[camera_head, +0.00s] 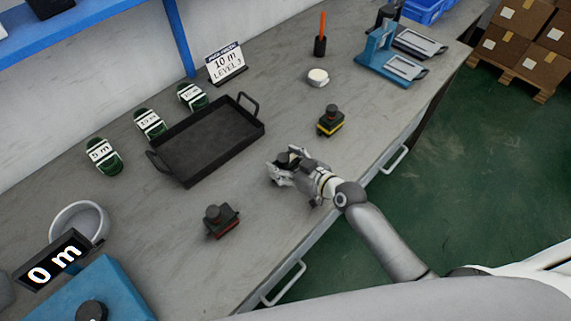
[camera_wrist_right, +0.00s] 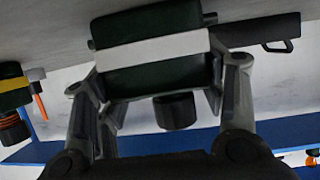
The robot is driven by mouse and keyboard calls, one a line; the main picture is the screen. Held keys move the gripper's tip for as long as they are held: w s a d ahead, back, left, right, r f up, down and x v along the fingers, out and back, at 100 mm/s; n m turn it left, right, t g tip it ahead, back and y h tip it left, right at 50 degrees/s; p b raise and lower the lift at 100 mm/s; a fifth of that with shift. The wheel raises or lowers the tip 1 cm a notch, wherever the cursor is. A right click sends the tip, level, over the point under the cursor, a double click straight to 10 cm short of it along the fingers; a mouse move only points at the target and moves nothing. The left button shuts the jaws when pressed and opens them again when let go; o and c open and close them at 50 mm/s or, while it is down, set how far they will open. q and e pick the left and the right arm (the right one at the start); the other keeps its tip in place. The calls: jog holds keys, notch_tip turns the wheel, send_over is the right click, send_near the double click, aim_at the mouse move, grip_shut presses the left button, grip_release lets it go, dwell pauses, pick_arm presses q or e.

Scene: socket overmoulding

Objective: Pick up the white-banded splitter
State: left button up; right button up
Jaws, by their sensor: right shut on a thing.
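The white-banded splitter (camera_wrist_right: 152,52) is a dark block with a white strip around it and a round black knob. In the right wrist view it sits between the two fingers of my right gripper (camera_wrist_right: 160,82), which is shut on it. In the head view my right gripper (camera_head: 284,168) is over the middle of the bench, and only a dark part of the splitter (camera_head: 290,157) shows between its fingers. I cannot tell whether the splitter touches the bench. My left gripper is not in view.
A yellow-banded splitter (camera_head: 330,122) and a red-banded one (camera_head: 221,222) stand on either side on the bench. A black tray (camera_head: 210,142) lies behind, with green labelled coils (camera_head: 103,158) beyond it. A blue fixture (camera_head: 376,59) stands at the far right.

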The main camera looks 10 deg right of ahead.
jog(key=shift+r, duration=0.1)
jog(key=shift+r, duration=0.6)
jog(key=s+d+r+b, duration=0.1)
jog(key=s+d+r, duration=0.6)
jog(key=s+r, duration=0.4)
jog(key=shift+s+d+r, duration=0.3)
jog(key=shift+s, duration=0.05)
